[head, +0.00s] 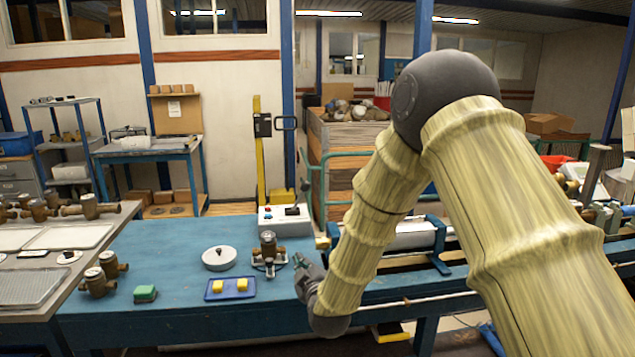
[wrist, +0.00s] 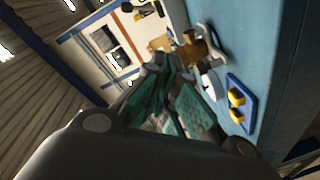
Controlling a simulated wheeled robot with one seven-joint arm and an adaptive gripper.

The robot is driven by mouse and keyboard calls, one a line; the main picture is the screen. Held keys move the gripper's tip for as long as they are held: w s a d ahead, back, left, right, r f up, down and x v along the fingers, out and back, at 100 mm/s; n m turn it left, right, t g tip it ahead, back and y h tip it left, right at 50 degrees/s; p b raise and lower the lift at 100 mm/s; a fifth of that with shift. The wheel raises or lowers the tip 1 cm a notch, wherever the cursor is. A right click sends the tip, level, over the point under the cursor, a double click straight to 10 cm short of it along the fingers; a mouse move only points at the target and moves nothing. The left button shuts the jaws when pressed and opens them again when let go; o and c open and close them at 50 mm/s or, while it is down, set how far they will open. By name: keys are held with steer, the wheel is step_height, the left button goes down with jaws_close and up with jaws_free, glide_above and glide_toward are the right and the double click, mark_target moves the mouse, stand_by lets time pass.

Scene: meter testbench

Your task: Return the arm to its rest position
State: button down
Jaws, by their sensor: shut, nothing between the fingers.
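My arm reaches in from the right of the head view and bends down at the elbow toward the blue bench (head: 170,255). My gripper (head: 300,262) is at the bench's right part, just right of a brass meter (head: 269,247) on a small stand. In the wrist view my gripper's green-padded fingers (wrist: 165,85) are together with nothing held. Whether the fingertips touch the meter stand cannot be told from the head view.
A blue tray with yellow blocks (head: 230,288), a round white lidded pot (head: 219,258), a green block (head: 145,293) and a control box (head: 285,220) stand on the bench. More brass meters (head: 100,280) stand at left.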

steer(key=s+d+f+m+g+h, duration=0.1)
steer(key=s+d+f+m+g, duration=0.15)
steer(key=s+d+f, duration=0.55)
steer(key=s+d+f+m+g+h, duration=0.1)
steer(key=s+d+f+m+g, duration=0.15)
steer(key=s+f, duration=0.65)
steer(key=s+d+f+m+g+h, duration=0.1)
steer(key=s+d+f+m+g, duration=0.3)
steer(key=f, duration=0.9)
steer(key=s+d+f+m+g, duration=0.1)
steer(key=s+d+f+g, duration=0.1)
steer(key=s, duration=0.9)
steer(key=s+d+f+m+g+h, duration=0.1)
steer(key=s+d+f+m+g, duration=0.1)
steer(key=s+d, duration=0.4)
steer(key=s+d+f+m+g, duration=0.1)
steer(key=s+d+f+g, duration=0.2)
steer(key=s, duration=1.3)
step_height(320, 180, down, 3)
steer(key=shift+d+f+g+h, duration=0.1)
steer(key=shift+d+g+h, duration=0.2)
steer(key=shift+d+h, duration=0.15)
